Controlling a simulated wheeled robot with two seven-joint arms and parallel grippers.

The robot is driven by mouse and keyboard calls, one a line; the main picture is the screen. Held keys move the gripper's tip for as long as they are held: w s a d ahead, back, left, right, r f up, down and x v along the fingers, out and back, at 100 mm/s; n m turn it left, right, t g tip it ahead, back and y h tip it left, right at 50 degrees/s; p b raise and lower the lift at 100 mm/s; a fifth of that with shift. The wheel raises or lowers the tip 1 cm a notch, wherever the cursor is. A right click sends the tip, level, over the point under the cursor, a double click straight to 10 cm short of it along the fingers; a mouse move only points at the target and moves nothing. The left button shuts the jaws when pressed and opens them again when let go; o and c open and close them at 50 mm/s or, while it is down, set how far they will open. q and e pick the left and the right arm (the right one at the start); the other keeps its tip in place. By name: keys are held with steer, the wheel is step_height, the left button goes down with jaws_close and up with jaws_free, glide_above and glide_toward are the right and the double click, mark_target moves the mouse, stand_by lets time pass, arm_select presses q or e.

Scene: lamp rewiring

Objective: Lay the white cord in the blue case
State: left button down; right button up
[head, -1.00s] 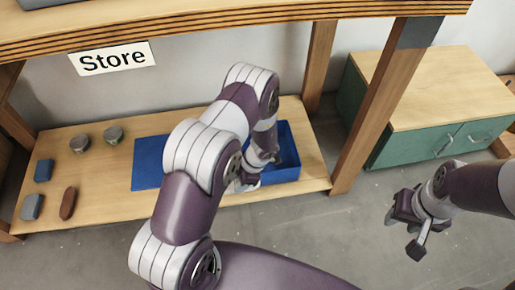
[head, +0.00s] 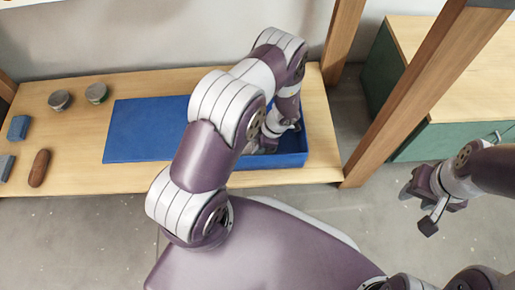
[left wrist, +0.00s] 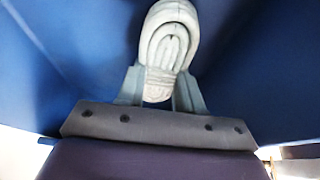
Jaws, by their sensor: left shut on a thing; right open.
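The blue case (head: 290,160) sits on the lower wooden shelf, with its blue lid (head: 150,130) lying flat to the left. My left gripper (head: 265,146) is down inside the case, mostly hidden by my own arm in the head view. In the left wrist view the gripper (left wrist: 158,88) is shut on the white cord (left wrist: 170,35), a coiled bundle, with blue case walls around it. Whether the cord touches the case floor I cannot tell. My right gripper (head: 420,208) is open and empty, out over the floor at the right.
On the shelf (head: 80,175) at the left are two round tins (head: 60,99) (head: 96,92), two small blue-grey blocks (head: 18,127) (head: 6,166) and a brown oval item (head: 39,167). A wooden post (head: 400,95) stands right of the case. A green cabinet (head: 450,138) is beyond it.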

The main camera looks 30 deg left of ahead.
arm_select(q)
steer(key=shift+f, duration=0.5)
arm_select(e)
steer(key=shift+f, duration=0.35)
arm_select(q)
steer(key=c, duration=0.7)
jaws_free()
steer(key=shift+c, duration=0.2)
steer(key=p+v, duration=0.8)
steer(key=v, duration=0.4)
steer(key=shift+p, duration=0.4)
arm_select(e)
step_height(320, 180, up, 8)
steer(key=shift+r, duration=0.25)
